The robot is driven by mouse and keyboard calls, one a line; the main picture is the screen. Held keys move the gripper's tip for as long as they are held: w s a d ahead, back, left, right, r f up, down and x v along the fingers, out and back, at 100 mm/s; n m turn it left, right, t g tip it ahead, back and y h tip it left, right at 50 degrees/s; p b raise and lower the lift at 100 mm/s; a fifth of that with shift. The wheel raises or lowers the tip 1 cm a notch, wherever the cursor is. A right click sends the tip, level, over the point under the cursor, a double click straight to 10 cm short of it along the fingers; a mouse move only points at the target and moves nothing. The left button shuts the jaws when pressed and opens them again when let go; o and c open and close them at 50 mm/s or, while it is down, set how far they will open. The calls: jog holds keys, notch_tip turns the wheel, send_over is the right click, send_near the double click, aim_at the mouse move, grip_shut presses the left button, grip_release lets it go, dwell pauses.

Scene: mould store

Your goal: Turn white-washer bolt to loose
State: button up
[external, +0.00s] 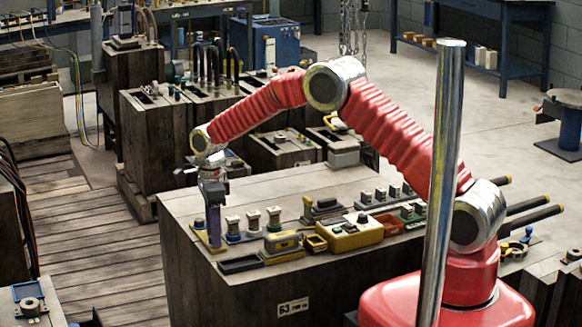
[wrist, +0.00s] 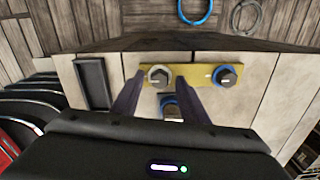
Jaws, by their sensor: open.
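The white-washer bolt (wrist: 159,76) shows in the wrist view as a dark head on a pale ring, at the left end of a yellow plate (wrist: 193,69). A second bolt with a blue washer (wrist: 226,76) sits at the plate's right end. My gripper (wrist: 158,80) is open, with one purple finger on each side of the white-washer bolt in the picture. I cannot tell whether the fingers touch it. In the external view my gripper (external: 214,240) points down at the bench's left edge, and it hides the white-washer bolt there.
A dark tray (wrist: 92,82) lies left of the plate, and a blue-and-black part (wrist: 170,107) shows between the fingers. The wooden bench (external: 205,285) also bears a yellow control box (external: 350,235) and several white-topped parts to the right. Rings lie beyond the bench edge.

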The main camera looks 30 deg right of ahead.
grip_shut()
dwell(0.5)
